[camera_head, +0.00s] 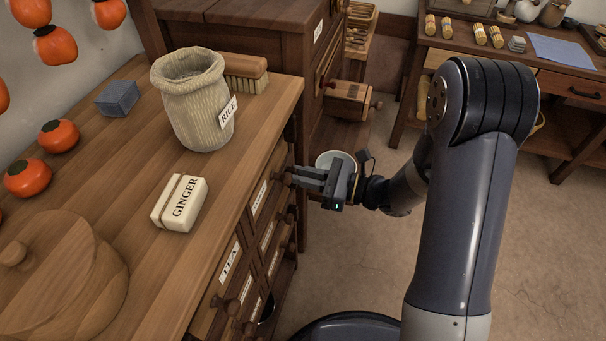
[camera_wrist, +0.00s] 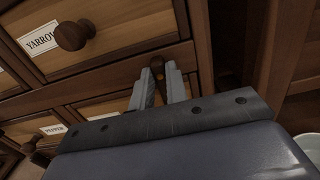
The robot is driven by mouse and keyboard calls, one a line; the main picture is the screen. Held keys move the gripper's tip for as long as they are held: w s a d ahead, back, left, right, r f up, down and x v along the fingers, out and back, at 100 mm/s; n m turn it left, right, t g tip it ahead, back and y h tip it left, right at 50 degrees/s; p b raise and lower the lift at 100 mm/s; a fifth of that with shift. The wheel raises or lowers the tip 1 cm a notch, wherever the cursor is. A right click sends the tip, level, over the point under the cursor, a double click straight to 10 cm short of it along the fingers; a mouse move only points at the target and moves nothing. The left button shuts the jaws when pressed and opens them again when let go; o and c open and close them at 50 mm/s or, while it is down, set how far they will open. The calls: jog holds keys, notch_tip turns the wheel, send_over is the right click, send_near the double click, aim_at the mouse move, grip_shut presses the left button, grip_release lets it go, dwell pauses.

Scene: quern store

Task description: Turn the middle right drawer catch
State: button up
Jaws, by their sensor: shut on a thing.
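The drawer catch (camera_wrist: 157,66) is a small dark wooden piece on the rail below the drawer labelled YARROW (camera_wrist: 120,40), near the right post of the cabinet. My gripper (camera_wrist: 160,85) is shut on it, one grey finger on each side; the catch points roughly up and down between them. The lower part of the catch and the drawer front below are partly hidden by my gripper. In the head view my gripper (camera_head: 294,177) reaches leftward to the front of the drawer cabinet (camera_head: 262,190); the catch itself is hidden there.
Round wooden knobs (camera_head: 232,307) stick out from the drawer fronts. On the cabinet top stand a RICE sack (camera_head: 190,105), a GINGER box (camera_head: 180,203) and a brush (camera_head: 245,68). A pale bowl (camera_head: 335,158) is behind my gripper. The floor (camera_head: 355,260) to the right is mostly clear.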

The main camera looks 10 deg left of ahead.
jog(key=shift+p, duration=0.3)
grip_shut()
jog(key=m+p, duration=0.3)
jog(key=shift+r, duration=0.2)
jog(key=shift+f+m+p, duration=0.2)
jog(key=shift+m+p, duration=5.2)
jog(key=shift+m, duration=2.1)
jog(key=o, duration=0.8)
grip_release()
